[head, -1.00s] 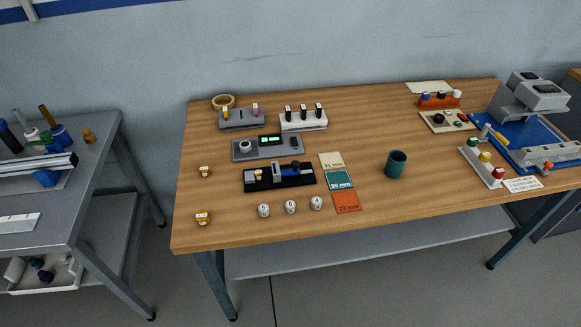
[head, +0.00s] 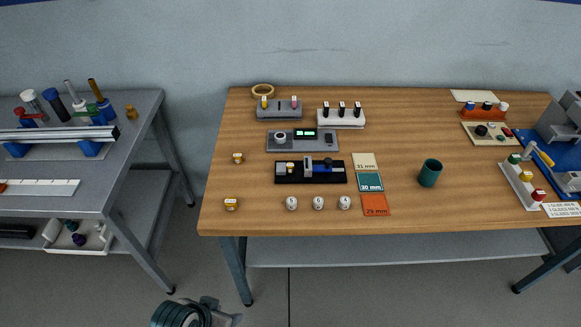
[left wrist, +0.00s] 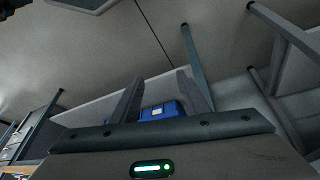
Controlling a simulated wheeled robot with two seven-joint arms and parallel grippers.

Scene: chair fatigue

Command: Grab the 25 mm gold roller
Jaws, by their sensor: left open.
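Several small gold rollers with pale labels show in the head view: one stands at the table's left (head: 238,158), one near its front left corner (head: 231,204), and one sits on the black fixture (head: 290,166). Their size marks are too small to read, so I cannot tell which is 25 mm. My left gripper shows in the left wrist view (left wrist: 160,76) with its two fingers apart and no roller between them. In the head view, part of my left arm is low in front of the table, well short of the rollers. My right gripper is not in view.
The wooden table (head: 400,213) carries a grey gauge (head: 302,146), three white rollers (head: 318,203), size cards (head: 375,204) and a green cup (head: 430,172). A grey bench (head: 100,196) stands left, across a gap. Wood around the two left gold rollers is clear.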

